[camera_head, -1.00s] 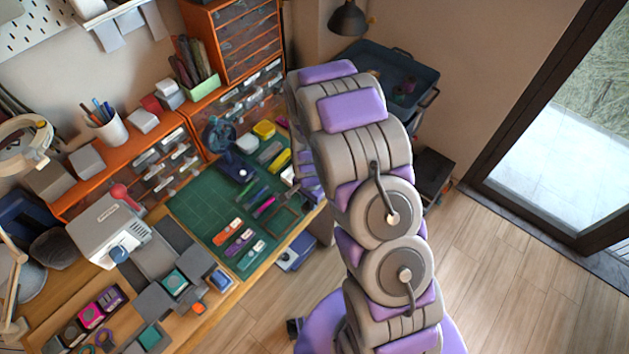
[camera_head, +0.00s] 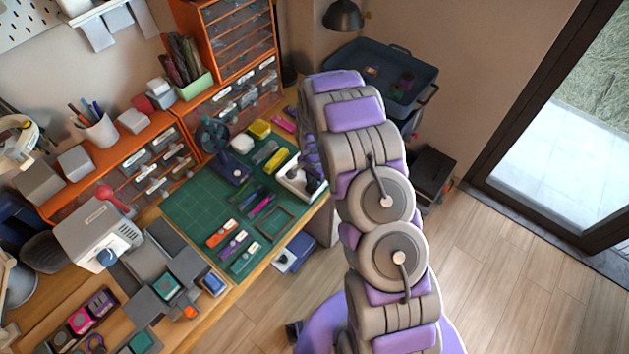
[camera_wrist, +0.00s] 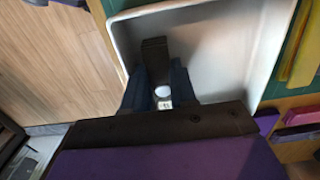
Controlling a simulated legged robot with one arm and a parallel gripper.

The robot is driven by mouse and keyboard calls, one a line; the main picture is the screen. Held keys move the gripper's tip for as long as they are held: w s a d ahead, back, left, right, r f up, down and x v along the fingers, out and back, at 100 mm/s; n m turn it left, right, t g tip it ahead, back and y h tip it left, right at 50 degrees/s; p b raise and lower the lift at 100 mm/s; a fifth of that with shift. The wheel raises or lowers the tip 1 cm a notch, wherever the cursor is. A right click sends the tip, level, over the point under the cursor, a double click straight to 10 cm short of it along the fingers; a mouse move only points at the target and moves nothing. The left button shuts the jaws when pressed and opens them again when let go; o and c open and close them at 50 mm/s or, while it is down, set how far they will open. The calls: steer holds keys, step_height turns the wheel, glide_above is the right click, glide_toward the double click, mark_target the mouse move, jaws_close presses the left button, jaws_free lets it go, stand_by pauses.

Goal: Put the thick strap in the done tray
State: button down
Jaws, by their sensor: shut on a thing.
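The white done tray (camera_head: 293,181) stands at the right end of the green mat in the head view. In the wrist view its pale floor and walls (camera_wrist: 235,50) lie under my gripper. My gripper (camera_wrist: 158,88) is shut on a dark strap-like piece, which looks to be the thick strap (camera_wrist: 154,52), and holds it over the tray's near left part. I cannot tell whether the strap touches the tray floor. In the head view my arm hides most of the gripper and the strap.
A green cutting mat (camera_head: 196,200) holds coloured cord pieces and a dark frame (camera_head: 276,222). Yellow and pink pieces lie beside the tray. The bench edge and wooden floor (camera_wrist: 45,60) are close on the tray's other side.

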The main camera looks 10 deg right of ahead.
mark_target(313, 182)
steer(key=shift+a, duration=1.15)
steer(key=c, duration=1.3)
jaws_free()
steer(key=shift+c, duration=0.2)
steer(key=shift+o, duration=0.8)
steer(key=shift+d, duration=1.05)
steer(key=shift+a+r, duration=0.25)
steer(key=shift+r, duration=0.1)
steer(key=r, duration=0.2)
steer(key=a+r+p, duration=0.1)
steer(key=shift+a+r, duration=0.2)
steer(key=shift+r, duration=0.2)
steer(key=s+r+n+p, duration=0.1)
steer(key=s+r, duration=0.3)
steer(key=r, duration=0.5)
steer(key=s+r+n+p, duration=0.1)
steer(key=s+r+n, duration=0.15)
steer(key=r, duration=0.75)
steer(key=s+r+n, duration=0.2)
steer(key=s+r, duration=0.2)
steer(key=s, duration=0.7)
steer(key=s+r+n+g, duration=0.1)
steer(key=s+r+n, duration=0.2)
steer(key=s, duration=0.8)
steer(key=s+r+n, duration=0.2)
steer(key=s+r, duration=0.5)
steer(key=s, duration=0.4)
steer(key=shift+a+r+g, duration=0.25)
steer(key=shift+a+g, duration=0.15)
steer(key=shift+a, duration=0.05)
